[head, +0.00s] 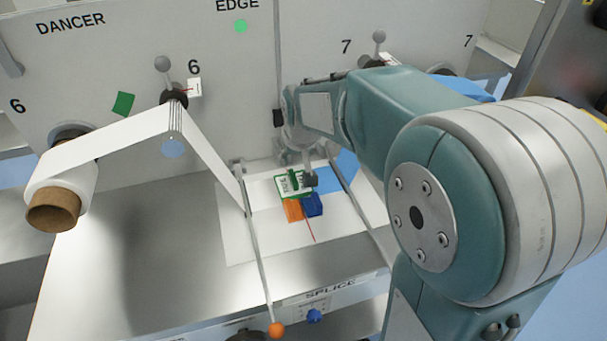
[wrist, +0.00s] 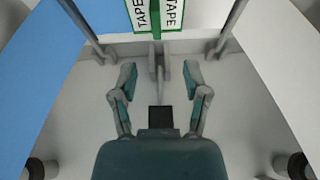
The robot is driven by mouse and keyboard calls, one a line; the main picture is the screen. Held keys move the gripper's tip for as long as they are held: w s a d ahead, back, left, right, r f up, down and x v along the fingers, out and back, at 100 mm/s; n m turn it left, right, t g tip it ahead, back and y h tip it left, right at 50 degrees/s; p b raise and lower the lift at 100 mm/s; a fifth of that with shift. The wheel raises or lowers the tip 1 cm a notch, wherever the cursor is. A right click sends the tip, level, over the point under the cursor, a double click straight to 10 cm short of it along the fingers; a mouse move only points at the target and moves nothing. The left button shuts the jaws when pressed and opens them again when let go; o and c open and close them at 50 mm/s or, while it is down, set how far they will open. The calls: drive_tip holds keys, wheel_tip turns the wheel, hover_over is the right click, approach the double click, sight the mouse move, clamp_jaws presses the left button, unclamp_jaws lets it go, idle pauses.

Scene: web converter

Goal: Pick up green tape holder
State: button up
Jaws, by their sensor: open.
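The green tape holder (head: 291,186) has white faces with dark print and lies on the white sheet on the metal table in the head view. In the wrist view the green-edged tape holder (wrist: 155,22), printed "TAPE", shows at the top edge, cut off by the frame. My gripper (wrist: 160,78) is open and empty, its two fingers apart and pointing towards the holder without enclosing it. In the head view my gripper (head: 298,168) is right at the holder's far side, and partly overlaps it; contact cannot be told.
An orange block (head: 293,210) and a blue block (head: 313,205) lie directly in front of the holder. Thin metal rods (head: 258,255) cross the table on either side. A paper roll (head: 62,190) is at left. The table's left part is clear.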

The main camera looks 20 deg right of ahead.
sight(294, 176)
drive_tip(key=x, duration=0.6)
drive_tip(key=shift+w+a+f, duration=0.1)
drive_tip(key=shift+w+a, duration=0.25)
drive_tip(key=shift+a, duration=0.05)
drive_tip(key=f, duration=0.1)
drive_tip(key=w+d+f, duration=0.1)
drive_tip(key=f, duration=0.1)
drive_tip(key=d+f, duration=0.1)
drive_tip(key=shift+w+d+f, duration=0.1)
drive_tip(key=shift+w+f, duration=0.15)
drive_tip(key=shift+f, duration=0.1)
drive_tip(key=shift+w+f, duration=0.1)
drive_tip(key=shift+f, duration=0.15)
drive_tip(key=shift+a, duration=0.7)
drive_tip(key=c, duration=0.6)
drive_tip(key=shift+d, duration=0.2)
clamp_jaws()
drive_tip(key=shift+d, duration=0.25)
